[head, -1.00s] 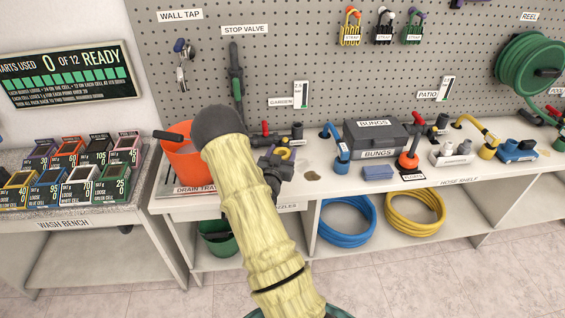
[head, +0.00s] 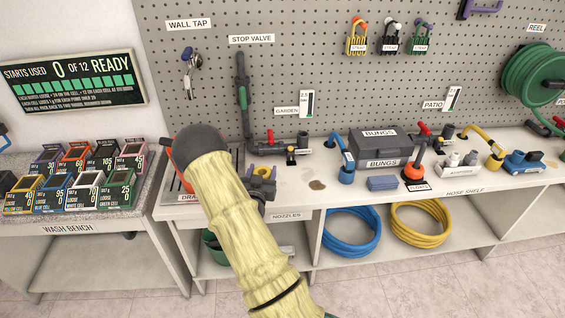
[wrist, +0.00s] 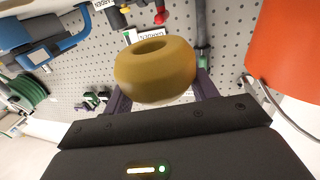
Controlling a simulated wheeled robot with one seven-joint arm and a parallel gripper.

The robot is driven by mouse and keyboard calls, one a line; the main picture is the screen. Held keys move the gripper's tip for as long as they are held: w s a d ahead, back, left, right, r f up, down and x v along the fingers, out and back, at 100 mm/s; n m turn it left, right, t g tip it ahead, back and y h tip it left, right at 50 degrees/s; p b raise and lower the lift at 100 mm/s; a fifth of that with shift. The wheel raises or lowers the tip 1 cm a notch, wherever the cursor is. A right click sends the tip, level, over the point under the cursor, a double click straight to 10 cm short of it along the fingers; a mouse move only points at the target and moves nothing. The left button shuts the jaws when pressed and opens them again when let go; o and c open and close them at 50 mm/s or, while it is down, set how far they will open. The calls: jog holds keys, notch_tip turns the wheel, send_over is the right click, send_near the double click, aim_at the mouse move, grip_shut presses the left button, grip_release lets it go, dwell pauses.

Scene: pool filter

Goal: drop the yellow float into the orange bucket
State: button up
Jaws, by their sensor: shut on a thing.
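The yellow float (wrist: 155,70), a thick ring with a hole, is gripped between the dark purple fingers of my gripper (wrist: 160,90) in the wrist view. In the head view, the float (head: 262,171) and my gripper (head: 258,184) show just right of my arm, above the left part of the hose shelf. The orange bucket (wrist: 290,65) fills the upper right of the wrist view, apart from the float. In the head view, my arm hides most of the bucket (head: 180,160); its inside cannot be seen.
Pipes with a red-handled valve (head: 271,138) stand behind my gripper. A grey bungs box (head: 380,145), a blue sponge (head: 382,183) and an orange float on a black stand (head: 415,168) are to the right. The wash bench (head: 75,228) with cartridges is left.

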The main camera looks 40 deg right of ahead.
jog(key=a+f+n+t+y, duration=0.2)
jog(key=a+y, duration=0.1)
jog(key=a, duration=0.9)
jog(key=s+a+f+n+t+y, duration=0.1)
jog(key=a+n+t+y, duration=0.1)
jog(key=a, duration=1.1)
jog(key=n+y, duration=0.1)
jog(key=y, duration=0.1)
jog(key=shift+s+f+n+y, duration=0.3)
jog(key=shift+f, duration=0.1)
jog(key=shift+a, duration=0.15)
